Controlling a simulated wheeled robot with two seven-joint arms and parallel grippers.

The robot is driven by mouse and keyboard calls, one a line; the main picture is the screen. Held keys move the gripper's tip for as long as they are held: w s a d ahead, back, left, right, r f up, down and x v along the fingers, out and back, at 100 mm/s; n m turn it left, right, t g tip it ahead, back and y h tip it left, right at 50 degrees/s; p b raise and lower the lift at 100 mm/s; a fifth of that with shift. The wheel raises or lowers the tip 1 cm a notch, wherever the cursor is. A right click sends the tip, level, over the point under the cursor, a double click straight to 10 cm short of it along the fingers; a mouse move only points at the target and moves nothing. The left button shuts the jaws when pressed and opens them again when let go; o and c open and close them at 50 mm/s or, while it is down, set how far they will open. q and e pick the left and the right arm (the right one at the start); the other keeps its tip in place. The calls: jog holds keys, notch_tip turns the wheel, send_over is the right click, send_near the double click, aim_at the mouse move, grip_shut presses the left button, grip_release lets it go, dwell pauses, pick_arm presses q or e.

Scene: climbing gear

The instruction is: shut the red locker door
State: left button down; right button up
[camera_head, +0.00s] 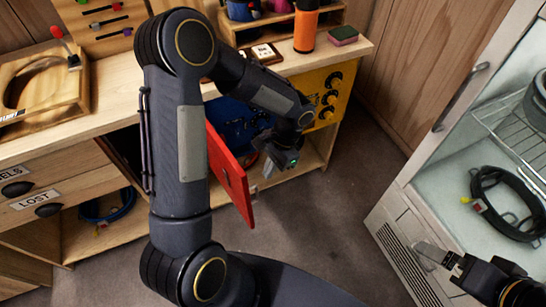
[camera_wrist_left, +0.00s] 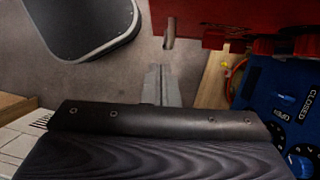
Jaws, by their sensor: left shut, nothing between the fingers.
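The red locker door (camera_head: 232,178) stands open in the head view, sticking out from the low cabinet toward me. My left arm crosses in front of its left side and hides part of it. My left gripper (camera_head: 268,168) is shut and empty, just right of the door and in front of the cabinet opening. In the left wrist view, the shut fingertips (camera_wrist_left: 161,84) point toward a red part (camera_wrist_left: 215,12) at the top edge, with a visible gap. My right gripper (camera_head: 432,252) is low at the right, away from the door; its finger opening is unclear.
A blue panel with OPEN and CLOSED labels (camera_wrist_left: 285,95) is right of the left fingers. A yellow panel with black knobs (camera_head: 326,92) sits right of the locker. A glass-fronted cabinet (camera_head: 430,165) stands at the right. Grey floor (camera_head: 320,220) between is clear.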

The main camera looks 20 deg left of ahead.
pick_arm(q)
jog(key=s+f, duration=0.1)
jog(key=s+a, duration=0.1)
jog(key=s, duration=0.1)
jog(key=s+a+f, duration=0.1)
jog(key=shift+s+a+f+p, duration=0.2)
jog(key=shift+a+f+p, duration=0.05)
jog(key=shift+f+p, duration=0.15)
jog(key=shift+s, duration=0.15)
